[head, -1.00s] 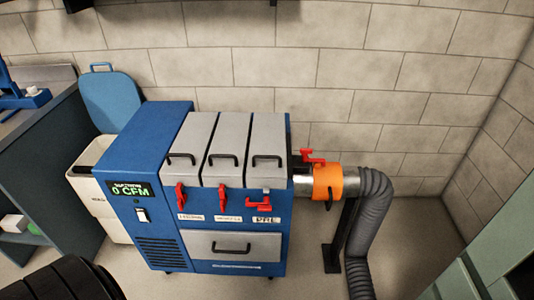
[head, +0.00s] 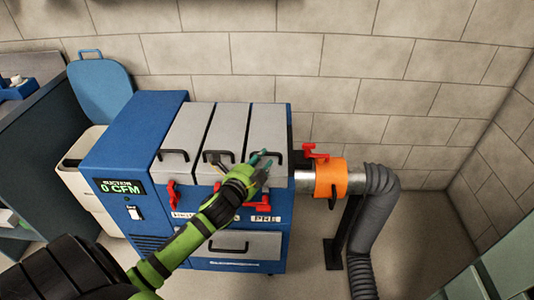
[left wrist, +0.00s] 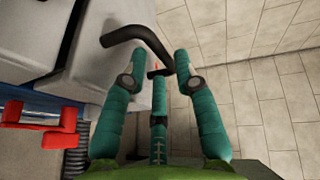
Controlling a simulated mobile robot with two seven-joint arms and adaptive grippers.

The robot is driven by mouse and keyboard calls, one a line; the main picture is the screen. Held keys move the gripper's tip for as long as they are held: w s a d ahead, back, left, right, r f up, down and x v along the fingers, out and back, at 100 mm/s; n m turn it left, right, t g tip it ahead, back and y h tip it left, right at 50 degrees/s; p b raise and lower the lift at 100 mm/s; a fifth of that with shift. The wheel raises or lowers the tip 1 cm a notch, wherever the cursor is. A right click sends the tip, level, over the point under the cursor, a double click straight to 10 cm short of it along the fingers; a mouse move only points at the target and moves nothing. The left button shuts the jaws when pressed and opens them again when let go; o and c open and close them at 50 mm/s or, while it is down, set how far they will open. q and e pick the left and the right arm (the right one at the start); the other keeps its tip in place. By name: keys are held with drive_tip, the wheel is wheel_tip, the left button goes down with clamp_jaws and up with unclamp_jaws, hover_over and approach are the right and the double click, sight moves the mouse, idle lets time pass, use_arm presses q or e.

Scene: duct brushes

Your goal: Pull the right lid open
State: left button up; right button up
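The blue suction unit has three grey lids on top, and the right lid (head: 267,122) lies closed. Its dark handle (left wrist: 140,36) shows in the left wrist view, just beyond my fingertips; in the head view my gripper partly covers it. My left gripper (head: 262,162) is at the front of the right lid, by that handle. In the left wrist view its teal fingers (left wrist: 158,72) are spread, with nothing held. The right lid's red latch (head: 258,202) is turned sideways, also seen in the left wrist view (left wrist: 40,138). My right gripper is out of view.
The left lid's red latch (head: 172,194) hangs down; the middle one is partly hidden by my arm. An orange collar (head: 331,178) with a red lever (head: 315,152) joins a grey hose (head: 372,220) on the right. A white bin (head: 82,180) stands left. A block wall is behind.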

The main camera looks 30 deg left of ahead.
sight(267, 153)
use_arm(q)
drive_tip(key=x, duration=0.3)
drive_tip(key=shift+w+f, duration=0.1)
drive_tip(key=shift+w, duration=0.35)
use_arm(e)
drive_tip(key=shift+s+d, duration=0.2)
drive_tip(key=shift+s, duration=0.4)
use_arm(q)
drive_tip(key=c, duration=0.6)
clamp_jaws()
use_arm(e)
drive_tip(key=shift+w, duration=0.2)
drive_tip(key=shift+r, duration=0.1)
